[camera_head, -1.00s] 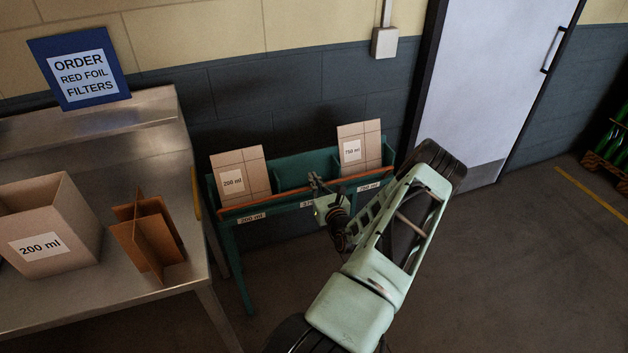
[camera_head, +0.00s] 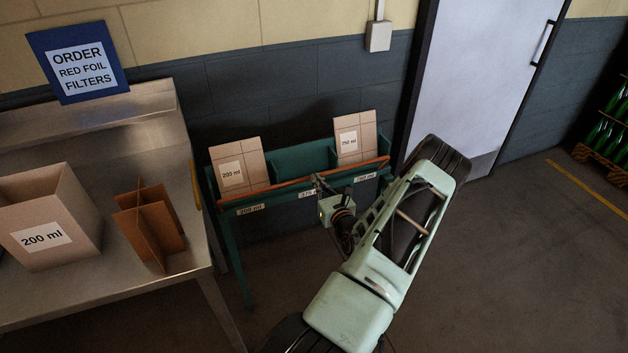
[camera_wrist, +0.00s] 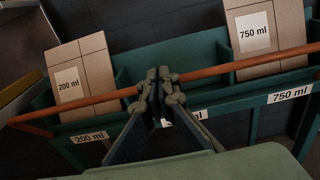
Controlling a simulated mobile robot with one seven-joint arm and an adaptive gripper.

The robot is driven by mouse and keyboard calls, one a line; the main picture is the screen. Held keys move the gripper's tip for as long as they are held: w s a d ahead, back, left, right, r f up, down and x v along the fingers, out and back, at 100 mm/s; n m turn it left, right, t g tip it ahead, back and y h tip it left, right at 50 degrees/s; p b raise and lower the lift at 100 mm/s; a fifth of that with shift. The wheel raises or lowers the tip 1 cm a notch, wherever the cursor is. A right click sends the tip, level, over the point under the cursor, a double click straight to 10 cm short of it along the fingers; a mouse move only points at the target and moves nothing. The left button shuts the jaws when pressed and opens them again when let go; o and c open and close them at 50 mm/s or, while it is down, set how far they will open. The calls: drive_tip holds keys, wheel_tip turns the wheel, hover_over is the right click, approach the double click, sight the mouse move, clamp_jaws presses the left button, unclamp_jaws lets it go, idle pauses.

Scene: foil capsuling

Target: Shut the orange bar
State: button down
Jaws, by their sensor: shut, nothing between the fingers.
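The orange bar (camera_head: 283,190) runs along the front of a green rack with labelled slots. In the wrist view the bar (camera_wrist: 215,71) passes in front of the cartons and behind my gripper's fingers. My gripper (camera_head: 318,181) is shut and empty, with its fingertips close to the middle of the bar; it also shows in the wrist view (camera_wrist: 158,75). I cannot tell whether the fingertips touch the bar. The rack (camera_head: 305,157) holds a flat 200 ml carton (camera_head: 240,168) in the left slot and a 750 ml carton (camera_head: 355,137) in the right slot. The middle slot looks empty.
A steel table (camera_head: 150,298) stands at the left with a 200 ml box (camera_head: 50,215) and a brown cardboard divider (camera_head: 150,228). A blue order sign (camera_head: 78,62) stands at its back. A door (camera_head: 480,80) is behind at the right.

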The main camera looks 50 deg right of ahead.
drive_tip(key=s+a+r, duration=0.4)
drive_tip(key=s, duration=0.2)
drive_tip(key=t+h+b, duration=0.2)
drive_tip(key=t+b, duration=0.2)
drive_tip(key=b, duration=2)
approach(309, 179)
drive_tip(key=b+x, duration=0.1)
drive_tip(key=x, duration=0.5)
drive_tip(key=shift+w+g, duration=0.3)
drive_tip(key=shift+w, duration=0.1)
drive_tip(key=shift+d+r, duration=0.1)
drive_tip(key=shift+d, duration=0.05)
drive_tip(key=shift+r, duration=0.1)
drive_tip(key=shift+w+p, duration=0.1)
drive_tip(key=shift+p, duration=0.35)
